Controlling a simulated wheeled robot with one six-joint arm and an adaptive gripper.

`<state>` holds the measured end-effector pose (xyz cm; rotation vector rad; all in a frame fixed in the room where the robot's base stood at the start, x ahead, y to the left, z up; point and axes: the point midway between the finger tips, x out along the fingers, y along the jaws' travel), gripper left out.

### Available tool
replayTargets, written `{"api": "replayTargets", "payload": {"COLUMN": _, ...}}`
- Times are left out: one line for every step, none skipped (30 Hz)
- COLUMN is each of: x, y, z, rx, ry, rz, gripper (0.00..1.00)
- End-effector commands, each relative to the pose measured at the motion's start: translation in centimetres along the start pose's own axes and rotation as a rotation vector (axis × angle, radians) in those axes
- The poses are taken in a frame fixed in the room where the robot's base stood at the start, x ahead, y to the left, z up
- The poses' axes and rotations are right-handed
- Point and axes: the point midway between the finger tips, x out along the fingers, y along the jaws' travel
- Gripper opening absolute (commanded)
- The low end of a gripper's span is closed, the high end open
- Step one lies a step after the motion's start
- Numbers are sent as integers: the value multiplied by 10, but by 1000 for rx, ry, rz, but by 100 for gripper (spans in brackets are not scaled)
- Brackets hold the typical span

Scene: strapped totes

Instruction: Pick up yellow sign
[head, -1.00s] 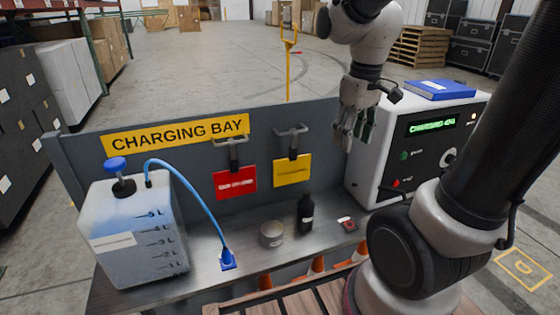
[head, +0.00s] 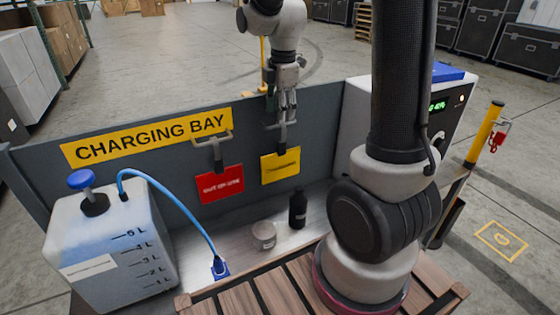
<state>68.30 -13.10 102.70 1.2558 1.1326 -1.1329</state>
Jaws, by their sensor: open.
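The yellow sign (head: 280,166) hangs from a dark handle-like hanger (head: 283,136) on the grey back panel of the charging bay. It is right of the red sign (head: 220,185), which hangs on a similar hanger. My gripper (head: 286,112) points down just above the yellow sign's hanger, with its fingers overlapping the hanger's top in the picture. It is open and holds nothing that I can see. Whether the fingers touch the hanger or straddle it, I cannot tell.
A liquid tank (head: 110,245) with a blue hose stands at the left. A tin (head: 263,235) and a black bottle (head: 298,208) stand on the bench below the signs. The charger cabinet (head: 358,110) stands at the right, partly behind my arm. A yellow post (head: 485,133) stands farther right.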

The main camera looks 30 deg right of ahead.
Motion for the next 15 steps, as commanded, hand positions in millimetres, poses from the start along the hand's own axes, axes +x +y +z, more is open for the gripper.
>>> {"api": "replayTargets", "payload": {"x": 7, "y": 0, "z": 0, "rx": 1, "ry": 0, "rz": -3, "gripper": 50}}
{"api": "replayTargets", "payload": {"x": 10, "y": 0, "z": 1, "rx": 1, "ry": 0, "rz": -3, "gripper": 50}}
{"api": "replayTargets", "payload": {"x": 16, "y": 1, "z": 1, "rx": 2, "ry": 0, "rz": -2, "gripper": 50}}
{"api": "replayTargets", "payload": {"x": 20, "y": 1, "z": 2, "rx": 2, "ry": 0, "rz": -3, "gripper": 50}}
{"api": "replayTargets", "payload": {"x": 25, "y": 1, "z": 3, "rx": 3, "ry": 0, "rz": -4, "gripper": 50}}
{"api": "replayTargets", "payload": {"x": 32, "y": 2, "z": 4, "rx": 3, "ry": 0, "rz": -4, "gripper": 50}}
{"api": "replayTargets", "payload": {"x": 37, "y": 2, "z": 5, "rx": 4, "ry": 0, "rz": -5, "gripper": 50}}
{"api": "replayTargets", "payload": {"x": 42, "y": 3, "z": 5, "rx": 4, "ry": 0, "rz": -4, "gripper": 50}}
{"api": "replayTargets", "payload": {"x": 47, "y": 3, "z": 5, "rx": 3, "ry": 0, "rz": -4, "gripper": 50}}
{"api": "replayTargets", "payload": {"x": 51, "y": 3, "z": 5, "rx": 3, "ry": 0, "rz": -2, "gripper": 50}}
{"api": "replayTargets", "payload": {"x": 54, "y": 3, "z": 5, "rx": 3, "ry": 0, "rz": -2, "gripper": 50}}
{"api": "replayTargets", "payload": {"x": 56, "y": 3, "z": 5, "rx": 3, "ry": 0, "rz": -2, "gripper": 50}}
{"api": "replayTargets", "payload": {"x": 58, "y": 3, "z": 4, "rx": 3, "ry": 0, "rz": 0, "gripper": 50}}
{"api": "replayTargets", "payload": {"x": 58, "y": 3, "z": 4, "rx": 3, "ry": 0, "rz": 0, "gripper": 50}}
{"api": "replayTargets", "payload": {"x": 59, "y": 4, "z": 4, "rx": 3, "ry": 0, "rz": 1, "gripper": 50}}
